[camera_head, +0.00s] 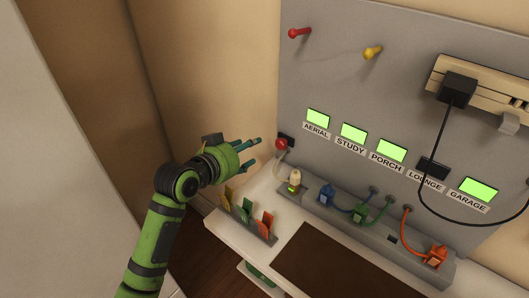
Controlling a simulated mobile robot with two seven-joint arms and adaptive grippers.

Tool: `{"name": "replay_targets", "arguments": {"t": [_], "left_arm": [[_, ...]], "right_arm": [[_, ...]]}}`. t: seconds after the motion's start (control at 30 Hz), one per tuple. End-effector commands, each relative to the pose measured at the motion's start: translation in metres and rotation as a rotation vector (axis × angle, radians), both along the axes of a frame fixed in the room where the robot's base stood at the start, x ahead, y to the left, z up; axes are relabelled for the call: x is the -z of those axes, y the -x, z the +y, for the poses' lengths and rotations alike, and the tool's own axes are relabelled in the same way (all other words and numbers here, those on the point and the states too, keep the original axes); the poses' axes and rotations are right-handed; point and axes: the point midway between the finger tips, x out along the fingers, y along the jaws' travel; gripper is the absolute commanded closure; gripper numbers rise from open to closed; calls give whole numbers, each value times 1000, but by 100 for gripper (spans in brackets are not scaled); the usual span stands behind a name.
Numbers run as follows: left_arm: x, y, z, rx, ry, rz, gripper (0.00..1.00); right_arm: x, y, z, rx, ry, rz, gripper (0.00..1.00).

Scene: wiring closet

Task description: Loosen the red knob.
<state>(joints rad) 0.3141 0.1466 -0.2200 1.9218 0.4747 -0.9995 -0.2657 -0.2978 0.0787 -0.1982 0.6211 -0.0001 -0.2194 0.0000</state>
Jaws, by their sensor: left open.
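A red round knob (282,144) sits low at the left edge of the grey wall panel, by a small black block. A red peg-like piece (298,33) sticks out near the panel's top left; I cannot tell which of the two red pieces is the one named. My left gripper (255,153) is open and empty. Its teal fingers point right towards the lower red knob, with a gap between them. My right gripper is not in view.
The grey panel (340,85) also bears a yellow peg (373,52), several green displays with labels, and a hanging black cable (444,130). Below are a grey strip with coloured plugs (327,194), a rack of coloured cards (245,210) and a dark mat (340,265).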

Motion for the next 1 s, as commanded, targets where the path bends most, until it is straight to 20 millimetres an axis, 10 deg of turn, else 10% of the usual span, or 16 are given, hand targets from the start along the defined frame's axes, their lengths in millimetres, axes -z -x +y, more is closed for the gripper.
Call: {"name": "replay_targets", "arguments": {"t": [0.23, 1.0], "left_arm": [[5, 8, -25, 91, 33, 56, 45], [47, -74, -82, 86, 33, 55, 45]], "right_arm": [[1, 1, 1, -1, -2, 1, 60], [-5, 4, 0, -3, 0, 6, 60]]}}
